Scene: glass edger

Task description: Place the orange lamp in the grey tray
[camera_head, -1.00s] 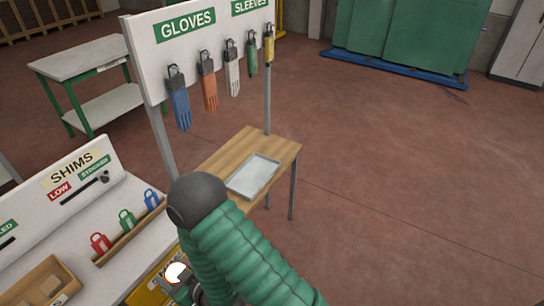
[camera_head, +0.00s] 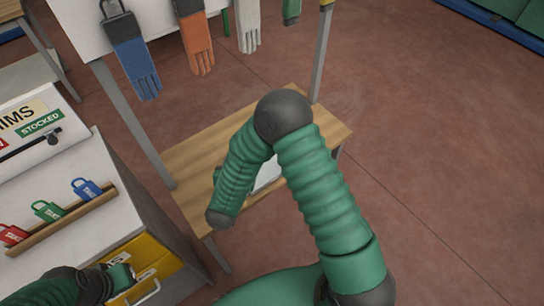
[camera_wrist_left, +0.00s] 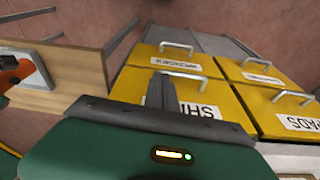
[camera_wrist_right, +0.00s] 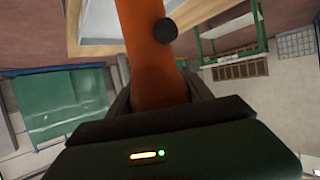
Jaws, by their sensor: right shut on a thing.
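My right gripper (camera_wrist_right: 160,95) is shut on the orange lamp (camera_wrist_right: 150,60), which stands out between the fingers in the right wrist view. An orange part of the lamp (camera_wrist_left: 14,74) also shows at the left edge of the left wrist view, beside the grey tray (camera_wrist_left: 38,72). In the head view the tray (camera_head: 267,175) lies on the wooden table, mostly hidden behind my right arm, which also hides the right gripper and lamp. My left gripper (camera_wrist_left: 163,90) looks shut and empty, over yellow drawers.
The wooden table (camera_head: 195,155) stands under a glove board (camera_head: 80,20) with hanging gloves (camera_head: 135,55) and a post (camera_head: 320,55). A shims bench (camera_head: 70,200) with coloured tags and yellow drawers (camera_head: 155,270) is at left. Floor on the right is clear.

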